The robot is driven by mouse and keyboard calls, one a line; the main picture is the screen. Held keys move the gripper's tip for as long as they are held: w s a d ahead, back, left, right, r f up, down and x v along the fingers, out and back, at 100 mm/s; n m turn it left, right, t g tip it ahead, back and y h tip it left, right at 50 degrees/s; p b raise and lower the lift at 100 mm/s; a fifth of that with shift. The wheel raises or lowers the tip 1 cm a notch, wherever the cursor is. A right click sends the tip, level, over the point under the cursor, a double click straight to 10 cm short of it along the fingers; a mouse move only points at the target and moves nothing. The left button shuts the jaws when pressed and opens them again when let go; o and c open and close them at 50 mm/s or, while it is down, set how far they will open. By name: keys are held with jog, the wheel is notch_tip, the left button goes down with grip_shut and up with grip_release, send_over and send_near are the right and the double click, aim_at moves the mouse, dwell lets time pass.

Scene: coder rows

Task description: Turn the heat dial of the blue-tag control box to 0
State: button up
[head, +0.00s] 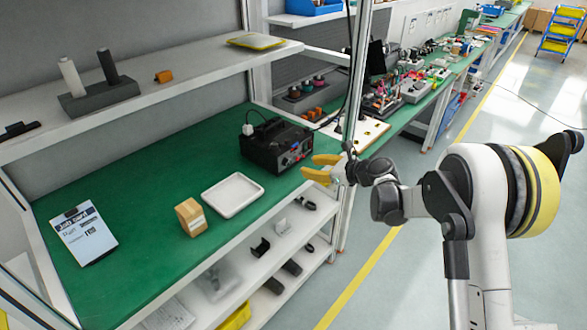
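A black control box (262,150) stands on the green bench near its front right edge. Its panel faces the front right and shows small red and blue patches, too small to read. I cannot make out the heat dial or its setting. My gripper (311,168) has yellow fingers, spread apart with nothing seen between them. It is in front of the right end of the box, by the panel side. I cannot tell whether it touches the box.
A white tray (233,195), a tan block (191,217) and a clipboard (83,233) lie on the bench. An upright post (357,75) stands close behind my gripper. A shelf (190,83) hangs above.

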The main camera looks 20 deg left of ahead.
aim_at(289, 163)
jog(key=b+x, duration=0.2)
jog(key=x, duration=0.8)
jog(key=shift+w+a+f, duration=0.1)
jog(key=shift+a+f, duration=0.05)
grip_shut()
